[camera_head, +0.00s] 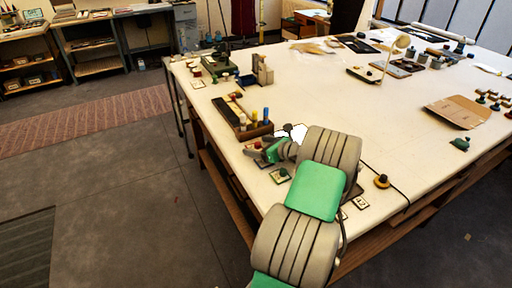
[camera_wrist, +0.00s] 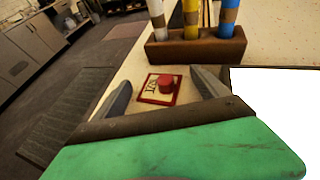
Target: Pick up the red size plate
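The red size plate (camera_wrist: 158,91) lies flat on the table in the wrist view. I cannot tell how high the fingers are above the table. In the head view my gripper (camera_head: 262,153) is over the near left part of the table, and it and the arm hide much of that spot.
A wooden holder (camera_wrist: 190,49) with white, yellow and blue tubes stands just beyond the plate. A small plate with a green knob (camera_head: 280,175) lies close to my gripper. A black-and-yellow knob (camera_head: 382,181) is to the right. The table (camera_head: 330,95) has free room in its middle.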

